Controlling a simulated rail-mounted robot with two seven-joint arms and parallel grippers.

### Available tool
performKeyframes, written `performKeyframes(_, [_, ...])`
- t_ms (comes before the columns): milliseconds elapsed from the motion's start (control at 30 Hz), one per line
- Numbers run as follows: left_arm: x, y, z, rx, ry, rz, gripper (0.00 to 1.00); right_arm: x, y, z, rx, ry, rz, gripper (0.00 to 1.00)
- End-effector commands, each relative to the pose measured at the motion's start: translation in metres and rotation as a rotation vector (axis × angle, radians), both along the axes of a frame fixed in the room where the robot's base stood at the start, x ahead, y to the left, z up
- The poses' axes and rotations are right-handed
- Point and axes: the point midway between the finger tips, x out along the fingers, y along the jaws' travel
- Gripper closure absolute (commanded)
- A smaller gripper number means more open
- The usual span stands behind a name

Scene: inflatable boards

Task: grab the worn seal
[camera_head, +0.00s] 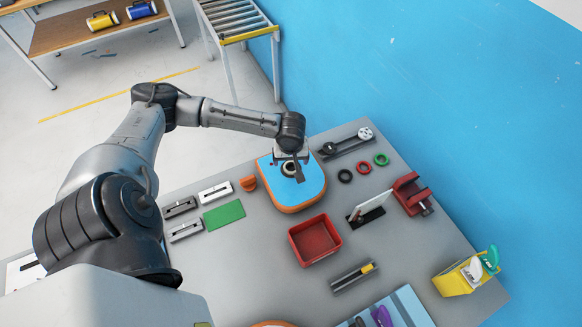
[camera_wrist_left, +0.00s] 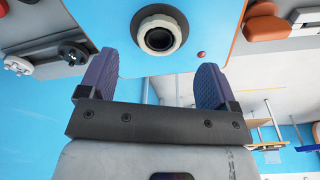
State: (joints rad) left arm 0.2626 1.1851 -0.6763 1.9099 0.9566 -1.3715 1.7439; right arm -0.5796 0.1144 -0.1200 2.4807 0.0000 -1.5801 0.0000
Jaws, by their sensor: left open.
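A blue board piece with an orange rim (camera_head: 310,190) lies on the grey bench. Near its far end is a round valve (camera_head: 290,168) with a pale collar and a dark centre. In the left wrist view the valve (camera_wrist_left: 159,36) shows a cream ring around a black round part. I cannot tell whether that black part is the worn seal. My left gripper (camera_head: 293,172) is over the board, at the valve, and partly hides it. In the left wrist view its two fingers (camera_wrist_left: 155,72) are apart and empty, with the valve ahead between them. My right gripper is not in view.
Black (camera_head: 345,176), green (camera_head: 381,159) and red (camera_head: 364,168) rings lie right of the board. A red tray (camera_head: 314,240) stands in front. A red clamp (camera_head: 411,194) and yellow holder (camera_head: 455,281) are at right. Grey fixtures and a green pad (camera_head: 224,215) lie left.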

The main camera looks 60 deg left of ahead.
Motion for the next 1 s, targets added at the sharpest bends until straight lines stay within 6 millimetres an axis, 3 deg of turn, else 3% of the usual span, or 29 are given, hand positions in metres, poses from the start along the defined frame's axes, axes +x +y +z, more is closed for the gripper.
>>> performKeyframes(300, [0.002, 0.002, -0.040, 0.000, 0.001, -0.001, 0.16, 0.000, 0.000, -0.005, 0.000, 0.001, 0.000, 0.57])
performKeyframes(667, [0.002, 0.003, -0.046, 0.001, 0.001, -0.002, 0.16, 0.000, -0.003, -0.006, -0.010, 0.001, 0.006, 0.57])
performKeyframes(1000, [0.002, 0.003, -0.046, 0.001, 0.001, -0.002, 0.48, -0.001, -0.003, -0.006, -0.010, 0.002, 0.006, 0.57])
